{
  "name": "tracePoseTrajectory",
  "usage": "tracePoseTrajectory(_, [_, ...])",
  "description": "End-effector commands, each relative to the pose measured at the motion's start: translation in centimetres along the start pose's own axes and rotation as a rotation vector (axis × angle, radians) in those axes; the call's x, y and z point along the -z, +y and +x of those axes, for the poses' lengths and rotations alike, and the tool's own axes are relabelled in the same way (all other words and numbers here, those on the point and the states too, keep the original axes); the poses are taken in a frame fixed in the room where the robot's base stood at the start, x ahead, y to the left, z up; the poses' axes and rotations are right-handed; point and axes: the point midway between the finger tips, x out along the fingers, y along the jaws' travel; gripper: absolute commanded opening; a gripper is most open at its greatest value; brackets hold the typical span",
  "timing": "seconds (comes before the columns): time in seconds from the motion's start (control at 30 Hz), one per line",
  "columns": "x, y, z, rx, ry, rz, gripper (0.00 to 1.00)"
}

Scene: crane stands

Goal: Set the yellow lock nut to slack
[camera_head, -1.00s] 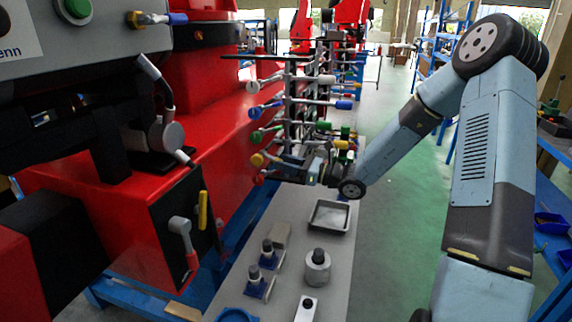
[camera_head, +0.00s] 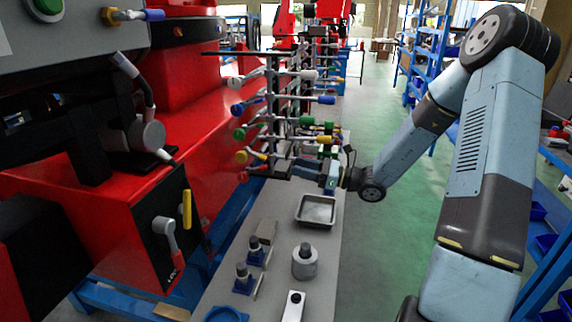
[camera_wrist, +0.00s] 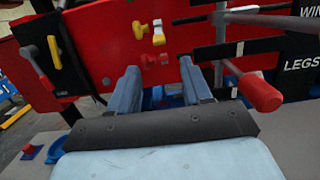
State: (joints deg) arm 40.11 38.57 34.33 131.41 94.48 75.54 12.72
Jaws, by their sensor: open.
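A yellow winged piece that looks like the lock nut (camera_wrist: 158,32) shows in the wrist view, on the red panel ahead of my gripper. Another small yellow piece (camera_wrist: 137,28) is just left of it. Which way the nut is set cannot be told. My gripper (camera_wrist: 160,78) is open. Its two blue-grey fingers point at the panel below the yellow piece, with nothing clearly held between them. In the head view my gripper (camera_head: 296,166) is at the near end of the rack of coloured handles, beside a yellow knob (camera_head: 241,157). The fingertips are partly hidden there.
A red-ended lever (camera_wrist: 260,92) sticks out close to the right finger. A yellow handle (camera_wrist: 52,48) is at far left. Handle rods crowd the rack (camera_head: 272,100). Below are a tray (camera_head: 304,218) and a grey cylinder (camera_head: 305,262) on the bench. A green aisle is open at right.

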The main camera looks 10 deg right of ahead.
Motion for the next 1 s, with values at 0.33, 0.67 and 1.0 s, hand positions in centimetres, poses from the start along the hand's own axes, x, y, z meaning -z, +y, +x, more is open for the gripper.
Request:
tracePoseTrajectory(0.33, [0.0, 0.0, -3.5, -0.001, -0.001, 0.0, 0.49])
tracePoseTrajectory(0.67, [0.0, 0.0, -3.7, -0.002, -0.001, 0.0, 0.49])
tracePoseTrajectory(1.0, [-1.1, 4.1, -2.3, -0.17, 0.15, -0.142, 0.49])
